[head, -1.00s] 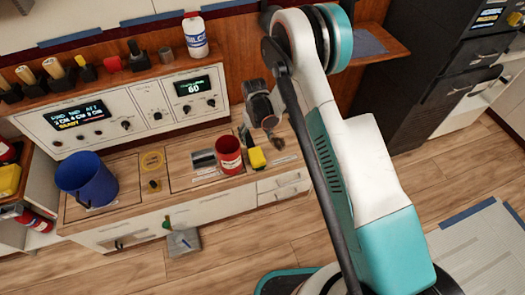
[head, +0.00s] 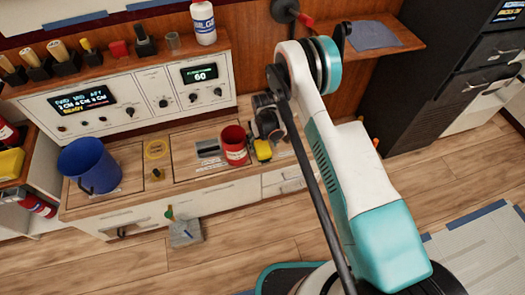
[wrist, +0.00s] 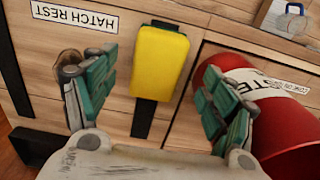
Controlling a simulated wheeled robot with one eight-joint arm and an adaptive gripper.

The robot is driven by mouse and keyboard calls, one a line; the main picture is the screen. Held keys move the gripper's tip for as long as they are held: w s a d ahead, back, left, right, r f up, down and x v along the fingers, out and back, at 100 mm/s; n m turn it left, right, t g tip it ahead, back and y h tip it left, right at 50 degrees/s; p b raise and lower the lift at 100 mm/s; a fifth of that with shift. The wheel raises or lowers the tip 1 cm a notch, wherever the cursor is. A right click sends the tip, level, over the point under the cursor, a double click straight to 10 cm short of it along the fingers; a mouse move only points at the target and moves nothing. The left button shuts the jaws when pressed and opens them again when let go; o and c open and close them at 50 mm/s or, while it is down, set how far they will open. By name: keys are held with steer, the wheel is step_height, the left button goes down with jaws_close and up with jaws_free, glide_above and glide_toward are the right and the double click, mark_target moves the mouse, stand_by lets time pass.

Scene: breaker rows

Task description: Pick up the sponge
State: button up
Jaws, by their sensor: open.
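The yellow sponge (head: 262,150) sits on the wooden counter just right of a red can (head: 233,146). In the wrist view the sponge (wrist: 160,62) lies ahead of my open gripper (wrist: 158,100), between the lines of its two green-padded fingers. The right finger is right beside the red can (wrist: 285,115); I cannot tell whether they touch. In the head view my gripper (head: 266,128) is low over the counter, behind the sponge. Nothing is held.
A blue bucket (head: 90,168) stands at the counter's left end. A control panel (head: 130,95) rises behind, with a shelf of handled tools and a white bottle (head: 203,22). A "HATCH REST" label (wrist: 74,17) lies left of the sponge.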

mark_target(263, 149)
step_height(263, 149, down, 5)
steer(key=b, duration=0.2)
steer(key=shift+w+b, duration=0.1)
steer(key=shift+b, duration=0.2)
steer(key=c, duration=1)
